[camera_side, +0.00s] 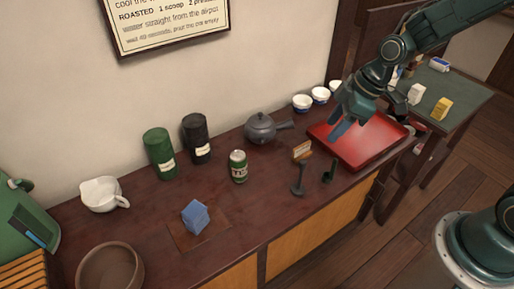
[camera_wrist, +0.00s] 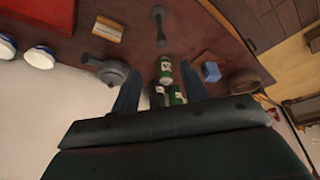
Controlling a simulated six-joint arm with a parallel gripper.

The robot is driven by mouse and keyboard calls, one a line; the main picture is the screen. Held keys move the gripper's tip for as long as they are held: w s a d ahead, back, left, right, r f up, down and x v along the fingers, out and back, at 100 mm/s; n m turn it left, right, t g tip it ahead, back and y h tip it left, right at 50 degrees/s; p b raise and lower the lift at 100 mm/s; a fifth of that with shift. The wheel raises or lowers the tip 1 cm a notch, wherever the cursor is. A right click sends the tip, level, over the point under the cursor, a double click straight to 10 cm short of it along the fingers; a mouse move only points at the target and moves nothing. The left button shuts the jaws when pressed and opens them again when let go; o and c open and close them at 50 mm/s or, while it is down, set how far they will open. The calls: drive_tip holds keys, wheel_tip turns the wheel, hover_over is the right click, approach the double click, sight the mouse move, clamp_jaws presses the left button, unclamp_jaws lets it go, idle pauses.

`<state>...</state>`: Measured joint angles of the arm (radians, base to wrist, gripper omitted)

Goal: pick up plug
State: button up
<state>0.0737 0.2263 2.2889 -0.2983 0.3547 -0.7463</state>
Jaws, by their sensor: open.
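No object is clearly recognisable as a plug. A dark grey upright piece with a wide foot (camera_side: 298,180) stands near the counter's front edge; it also shows at the top of the wrist view (camera_wrist: 159,27). A small dark green piece (camera_side: 329,172) lies to its right. I cannot tell whether either is the plug. My gripper (camera_side: 345,127) is open and empty, above the red tray at the right of the counter, and apart from both pieces. In the wrist view its two blue fingers (camera_wrist: 160,92) stand apart, with the green can (camera_wrist: 166,69) seen beyond them.
The red tray (camera_side: 372,160) lies under my gripper. A teapot (camera_side: 262,128), white cups (camera_side: 302,103), a small card (camera_side: 302,149), dark canisters (camera_side: 196,137) and a blue cube (camera_side: 195,214) stand on the counter. A side table (camera_side: 462,85) is at right.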

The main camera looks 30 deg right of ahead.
sight(304, 161)
drive_tip(key=f, duration=0.1)
drive_tip(key=w+f, duration=0.1)
drive_tip(key=f, duration=0.1)
drive_tip(key=shift+w+a+f+n+y, duration=0.2)
drive_tip(key=shift+a+n+y, duration=0.1)
drive_tip(key=shift+n, duration=0.1)
drive_tip(key=x, duration=0.8)
drive_tip(key=shift+f, duration=0.3)
drive_tip(key=shift+s+a+f, duration=0.1)
drive_tip(key=shift+a, duration=0.05)
drive_tip(key=shift+x, duration=2.5)
drive_tip(key=shift+s, duration=0.1)
clamp_jaws()
